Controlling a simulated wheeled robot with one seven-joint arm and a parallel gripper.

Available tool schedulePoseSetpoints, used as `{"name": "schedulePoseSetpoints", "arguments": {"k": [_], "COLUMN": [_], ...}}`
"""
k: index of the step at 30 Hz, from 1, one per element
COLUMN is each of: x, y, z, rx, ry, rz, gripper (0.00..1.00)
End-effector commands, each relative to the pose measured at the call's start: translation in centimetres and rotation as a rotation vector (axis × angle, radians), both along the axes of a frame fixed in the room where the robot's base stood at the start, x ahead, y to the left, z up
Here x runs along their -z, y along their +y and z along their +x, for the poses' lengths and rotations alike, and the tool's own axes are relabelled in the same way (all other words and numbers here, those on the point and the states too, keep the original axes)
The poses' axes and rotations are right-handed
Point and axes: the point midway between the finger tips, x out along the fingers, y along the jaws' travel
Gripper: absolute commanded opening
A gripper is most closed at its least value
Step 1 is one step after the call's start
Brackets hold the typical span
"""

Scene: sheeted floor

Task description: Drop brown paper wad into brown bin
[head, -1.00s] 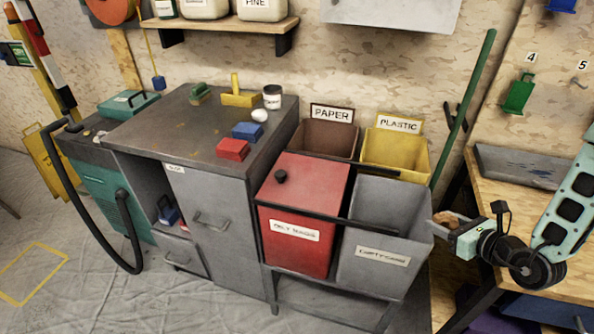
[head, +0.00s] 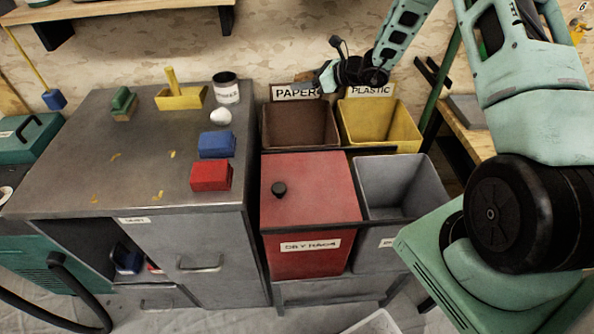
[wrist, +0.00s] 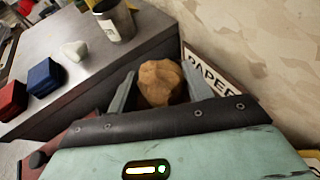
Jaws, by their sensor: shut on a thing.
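The brown paper wad (wrist: 160,82) is a crumpled lump between the two fingers of my gripper (wrist: 160,92) in the wrist view. My gripper (head: 311,76) is shut on it. In the head view the gripper is above the brown bin (head: 298,127), near its PAPER sign (head: 296,91), and the wad shows only as a small brown patch. The brown bin is open-topped, at the back left of the bin group, and no wad shows in it. In the wrist view the PAPER sign (wrist: 208,72) is just right of the wad, and the bin's opening is hidden.
A yellow bin (head: 382,125) is right of the brown one. A red lidded bin (head: 305,190) and a grey open bin (head: 400,185) stand in front. A grey cabinet (head: 140,160) at left bears blocks, brushes and a jar. The wall is close behind.

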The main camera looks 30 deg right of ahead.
Motion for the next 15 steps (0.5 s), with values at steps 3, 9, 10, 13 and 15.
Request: {"name": "schedulePoseSetpoints", "arguments": {"k": [3,9,10,13,15], "x": [0.7,2.8,3.2,4.4,5.1], "y": [0.0,0.0,0.0,0.1,0.1], "z": [0.0,0.0,0.0,0.0,0.0], "rx": [0.0,0.0,0.0,0.0,0.0], "ry": [0.001,0.001,0.001,0.001,0.001], "rz": [0.002,0.002,0.003,0.003,0.003], "gripper": [0.28,0.28,0.28,0.28,0.28]}}
